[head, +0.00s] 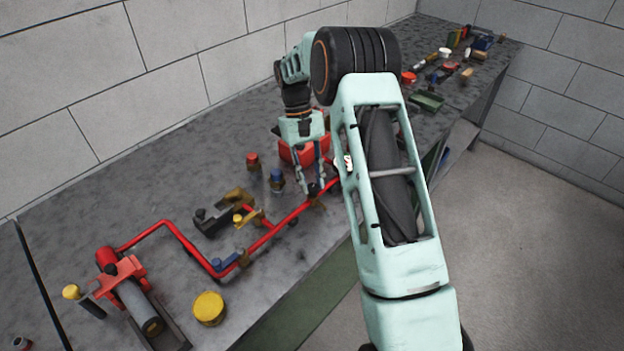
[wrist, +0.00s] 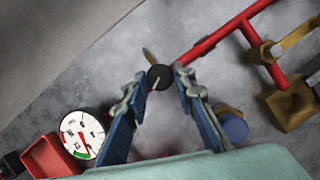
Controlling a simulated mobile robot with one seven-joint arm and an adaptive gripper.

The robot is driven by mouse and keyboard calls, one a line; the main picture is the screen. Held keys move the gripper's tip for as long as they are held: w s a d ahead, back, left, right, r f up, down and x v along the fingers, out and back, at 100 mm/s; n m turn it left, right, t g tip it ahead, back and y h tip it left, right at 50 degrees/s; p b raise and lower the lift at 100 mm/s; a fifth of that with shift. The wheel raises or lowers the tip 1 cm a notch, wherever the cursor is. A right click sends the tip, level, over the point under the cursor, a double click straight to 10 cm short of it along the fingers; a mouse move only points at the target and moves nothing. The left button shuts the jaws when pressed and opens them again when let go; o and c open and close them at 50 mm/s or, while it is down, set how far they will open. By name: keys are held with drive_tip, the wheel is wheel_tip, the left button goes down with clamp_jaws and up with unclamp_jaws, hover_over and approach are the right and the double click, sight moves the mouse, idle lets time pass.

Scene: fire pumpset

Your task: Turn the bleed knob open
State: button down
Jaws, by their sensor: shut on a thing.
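The bleed knob (wrist: 160,77) is a small round black knob with a white mark, at the end of the red pipe (wrist: 215,41) in the wrist view. My gripper (wrist: 160,78) has its two blue-grey fingers on either side of the knob and is shut on it. In the head view my gripper (head: 314,188) points down at the right end of the red pipe (head: 285,221). The knob is hidden there by the fingers.
A white dial gauge (wrist: 82,133) stands close left of the fingers. A blue-topped fitting (head: 277,180) and a red-topped one (head: 253,162) stand nearby. A yellow round cap (head: 208,308) is at the front. Tools and parts crowd the bench's far end.

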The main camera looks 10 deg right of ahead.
drive_tip(key=shift+n+h, duration=0.3)
drive_tip(key=shift+n, duration=0.3)
drive_tip(key=c, duration=1.6)
unclamp_jaws()
drive_tip(key=v, duration=1.2)
drive_tip(key=shift+s+a, duration=0.1)
drive_tip(key=shift+s, duration=0.05)
